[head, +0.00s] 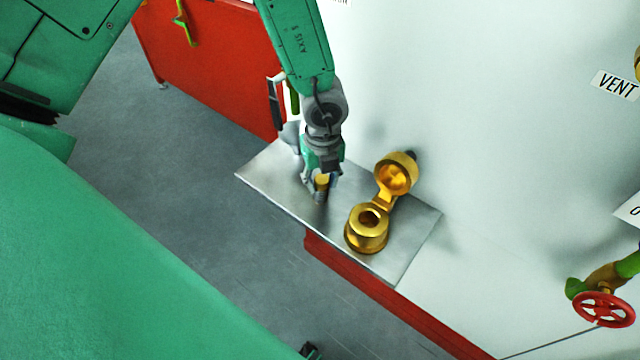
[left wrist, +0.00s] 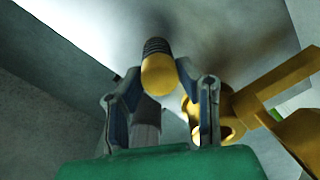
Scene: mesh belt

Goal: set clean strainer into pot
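In the left wrist view the strainer (left wrist: 159,75) shows between the fingertips of my left gripper (left wrist: 158,82). In the head view my left gripper (head: 318,178) points down at the strainer. The brass pot (head: 367,235) stands to its right with its round mouth open. Its hinged lid (head: 395,174) is swung back toward the wall. My right gripper is not seen.
A grey ribbed cylinder (left wrist: 147,122) lies below the strainer in the left wrist view; I cannot tell what it is. A white wall rises behind the shelf. A red cabinet (head: 215,65) stands at the upper left. A red valve wheel (head: 603,309) is far right.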

